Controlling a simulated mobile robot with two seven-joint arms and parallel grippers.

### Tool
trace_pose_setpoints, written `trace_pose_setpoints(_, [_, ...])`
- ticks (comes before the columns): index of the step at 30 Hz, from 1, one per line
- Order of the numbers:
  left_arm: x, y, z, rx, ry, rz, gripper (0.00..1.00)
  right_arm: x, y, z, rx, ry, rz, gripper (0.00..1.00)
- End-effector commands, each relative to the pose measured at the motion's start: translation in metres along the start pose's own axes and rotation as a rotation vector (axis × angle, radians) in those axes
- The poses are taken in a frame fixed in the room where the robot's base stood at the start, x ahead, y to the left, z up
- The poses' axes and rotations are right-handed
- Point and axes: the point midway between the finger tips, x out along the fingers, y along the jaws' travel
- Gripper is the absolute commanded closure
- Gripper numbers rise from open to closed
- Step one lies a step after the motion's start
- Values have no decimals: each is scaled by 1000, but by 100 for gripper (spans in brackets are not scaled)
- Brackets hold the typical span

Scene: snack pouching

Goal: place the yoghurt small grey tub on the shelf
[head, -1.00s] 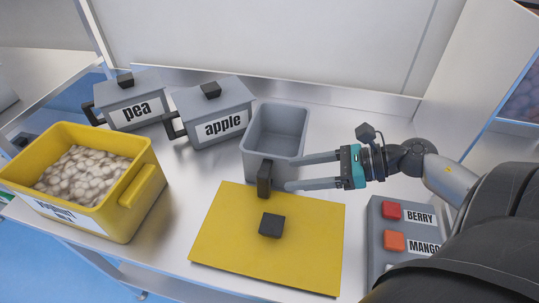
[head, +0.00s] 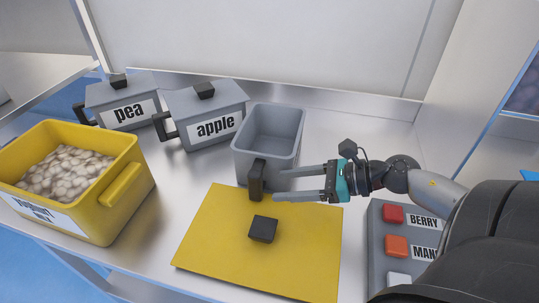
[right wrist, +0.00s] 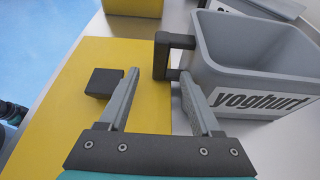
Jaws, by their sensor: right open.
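The yoghurt small grey tub (head: 285,150) stands open and upright on the metal surface. Its label reads "yoghurt" in the right wrist view (right wrist: 290,82). Its inside looks empty. Its black handle (head: 257,178) points to the front and also shows in the right wrist view (right wrist: 166,55). My right gripper (head: 278,184) is open and comes in from the right in front of the tub. In the right wrist view its fingertips (right wrist: 158,75) are close to the handle, the right one nearest; I cannot tell whether they touch. My left gripper is out of view.
A yellow lid (head: 225,240) with a black knob lies flat in front of the tub. Grey lidded tubs marked pea (head: 108,118) and apple (head: 195,135) stand left. A yellow crate (head: 115,205) holds pale lumps. A button panel (head: 377,245) lies right.

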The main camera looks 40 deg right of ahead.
Motion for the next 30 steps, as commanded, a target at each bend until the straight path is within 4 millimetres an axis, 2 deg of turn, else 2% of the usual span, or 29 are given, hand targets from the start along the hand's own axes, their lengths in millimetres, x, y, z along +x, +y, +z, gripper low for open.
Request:
trace_pose_setpoints(9, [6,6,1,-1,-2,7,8,43,-1,0,-3,-1,0,35])
trace_pose_setpoints(15, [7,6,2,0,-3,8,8,58,0,0,0,0,-1,35])
trace_pose_setpoints(22, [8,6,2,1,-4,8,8,67,-1,-2,-1,0,-1,35])
trace_pose_setpoints(30, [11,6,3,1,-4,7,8,96,-2,-6,1,-3,-2,35])
